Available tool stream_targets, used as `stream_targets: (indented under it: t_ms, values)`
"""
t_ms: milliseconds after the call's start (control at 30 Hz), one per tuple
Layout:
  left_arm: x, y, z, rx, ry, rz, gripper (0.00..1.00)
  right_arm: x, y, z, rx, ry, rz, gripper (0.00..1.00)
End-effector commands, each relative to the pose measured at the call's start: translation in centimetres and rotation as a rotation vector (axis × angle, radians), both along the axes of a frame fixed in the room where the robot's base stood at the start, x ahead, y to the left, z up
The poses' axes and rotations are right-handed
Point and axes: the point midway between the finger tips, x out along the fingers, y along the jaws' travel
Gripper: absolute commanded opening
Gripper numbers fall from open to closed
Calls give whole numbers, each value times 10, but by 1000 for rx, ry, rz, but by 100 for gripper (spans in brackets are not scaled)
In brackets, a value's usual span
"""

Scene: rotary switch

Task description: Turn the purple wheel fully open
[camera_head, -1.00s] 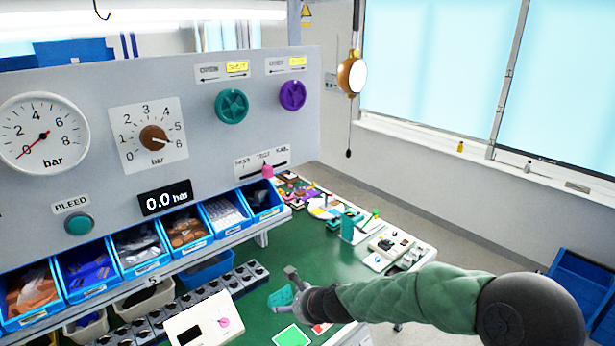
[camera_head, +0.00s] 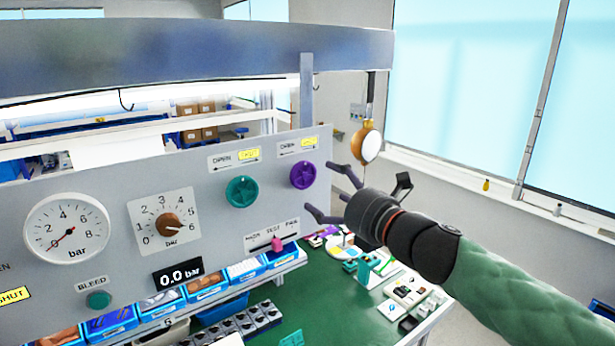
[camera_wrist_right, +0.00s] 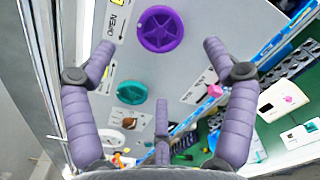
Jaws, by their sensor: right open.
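The purple wheel (camera_head: 303,175) is mounted at the upper right of the grey panel. A label plate above it reads OPEN on the left and a yellow-marked SHUT on the right, with an arrow. My right gripper (camera_head: 328,190) is open and empty, just right of the wheel, with its fingers pointing toward the panel. In the right wrist view the purple wheel (camera_wrist_right: 160,29) lies beyond the spread fingers, near the top and between the two outer ones. No finger appears to touch it. My left gripper is out of view.
A teal wheel (camera_head: 241,191) sits left of the purple one. A pink slider (camera_head: 277,244) is below. Gauges, a brown knob (camera_head: 169,224) and a 0.0 bar display (camera_head: 178,279) are further left. A round lamp-like item (camera_head: 367,146) hangs right of the panel. Blue bins line its foot.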

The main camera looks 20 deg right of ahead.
Motion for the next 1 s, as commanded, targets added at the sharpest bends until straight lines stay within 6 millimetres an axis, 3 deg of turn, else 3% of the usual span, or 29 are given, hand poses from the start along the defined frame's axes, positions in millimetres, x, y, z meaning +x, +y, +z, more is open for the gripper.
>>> stream_targets:
  t_ms: [400,600,900,1000]
  values:
    - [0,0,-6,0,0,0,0,65,24,-1,-4,0,0,85]
    - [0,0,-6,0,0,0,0,78,28,-1,-3,0,0,85]
    - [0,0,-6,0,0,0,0,80,29,0,-4,0,-1,85]
    - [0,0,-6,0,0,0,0,80,29,0,-4,0,-1,60]
